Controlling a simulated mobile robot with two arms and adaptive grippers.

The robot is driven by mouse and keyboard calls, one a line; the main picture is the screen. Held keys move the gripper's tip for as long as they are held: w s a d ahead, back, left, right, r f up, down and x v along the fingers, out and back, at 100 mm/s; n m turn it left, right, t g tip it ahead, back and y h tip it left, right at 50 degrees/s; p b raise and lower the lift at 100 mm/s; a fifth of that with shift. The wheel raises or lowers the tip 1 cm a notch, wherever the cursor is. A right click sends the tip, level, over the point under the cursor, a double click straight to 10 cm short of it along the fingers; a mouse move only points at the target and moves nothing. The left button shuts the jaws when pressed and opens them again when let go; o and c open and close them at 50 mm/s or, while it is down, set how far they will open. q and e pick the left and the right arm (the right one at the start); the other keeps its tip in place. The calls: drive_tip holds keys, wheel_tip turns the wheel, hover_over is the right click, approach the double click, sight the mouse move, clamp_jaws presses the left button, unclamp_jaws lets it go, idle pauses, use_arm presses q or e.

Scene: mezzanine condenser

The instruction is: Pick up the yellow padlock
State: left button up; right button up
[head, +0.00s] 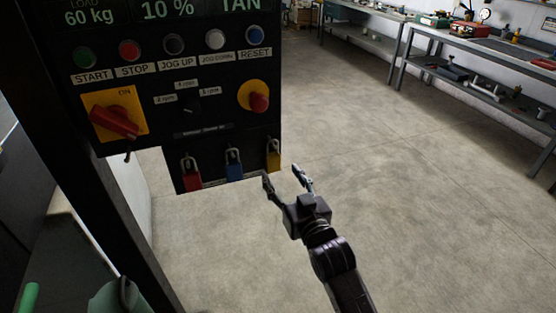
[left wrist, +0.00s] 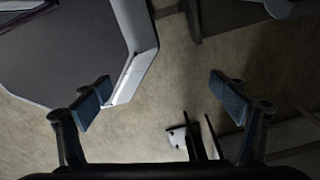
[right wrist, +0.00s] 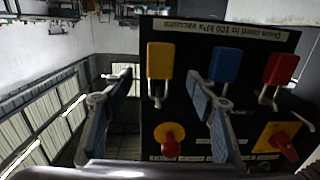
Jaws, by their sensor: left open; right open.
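The yellow padlock (head: 274,160) hangs at the right end of a row on the lower black plate of the control panel. My right gripper (head: 285,181) is open just below and to the right of it in the head view. In the right wrist view the yellow padlock (right wrist: 159,60) appears upside down, ahead of and between the open fingers (right wrist: 160,84), with nothing held. Its depth from the fingertips is hard to judge. My left gripper (left wrist: 160,94) is open and empty over the floor in the left wrist view; I cannot make it out in the head view.
A blue padlock (head: 234,170) and a red padlock (head: 191,178) hang left of the yellow one. Above are a red knob (head: 258,102) and a red rotary switch (head: 115,121). Open floor (head: 400,190) lies to the right, with workbenches (head: 490,50) farther back.

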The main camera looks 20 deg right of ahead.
sight(274, 159)
drive_tip(key=w, duration=0.1)
drive_tip(key=w+r, duration=0.1)
drive_tip(key=w+p, duration=0.1)
drive_tip(key=shift+w+r, duration=0.1)
drive_tip(key=shift+r, duration=0.2)
drive_tip(key=w, duration=0.1)
drive_tip(key=w+p, duration=0.1)
drive_tip(key=w, duration=0.1)
drive_tip(key=shift+w+a+f, duration=0.15)
drive_tip(key=shift+w+f, duration=0.15)
drive_tip(key=shift+f, duration=0.05)
drive_tip(key=shift+w+f, duration=0.1)
drive_tip(key=shift+w, duration=0.35)
use_arm(q)
drive_tip(key=shift+w+d+r, duration=0.2)
drive_tip(key=shift+r, duration=0.4)
drive_tip(key=shift+w+d+r, duration=0.15)
drive_tip(key=shift+w+r, duration=0.05)
drive_tip(key=shift+r, duration=0.35)
use_arm(e)
drive_tip(key=shift+c, duration=0.4)
drive_tip(key=c, duration=1.2)
